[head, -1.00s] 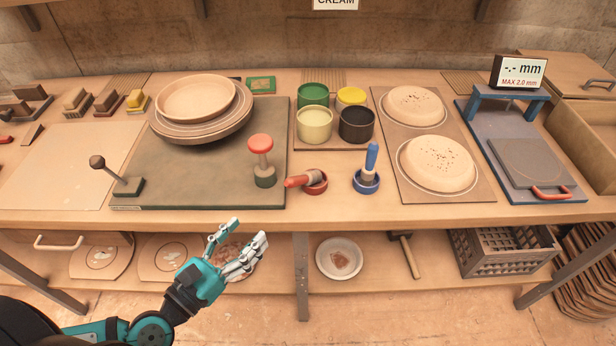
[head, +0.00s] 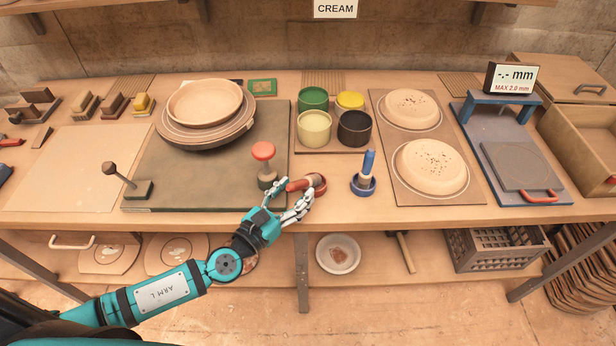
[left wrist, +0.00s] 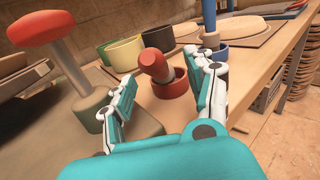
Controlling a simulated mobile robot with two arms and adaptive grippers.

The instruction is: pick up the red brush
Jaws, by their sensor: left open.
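The red brush (head: 300,184) leans in a small red cup (head: 319,186) near the front edge of the bench, its red handle pointing left. My left gripper (head: 288,199) is open, with its fingers at the brush handle in the head view. In the left wrist view, the red brush (left wrist: 156,66) and its red cup (left wrist: 171,82) show ahead between the open fingers (left wrist: 165,95). The fingers appear apart from the brush; contact cannot be told for sure. My right gripper is not in view.
A red-knobbed tool (head: 264,160) stands just left of the brush. A blue brush (head: 368,166) stands in a blue cup (head: 362,188) to the right. Several paint pots (head: 314,128) stand behind. The bench's front edge (head: 340,220) runs below the gripper.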

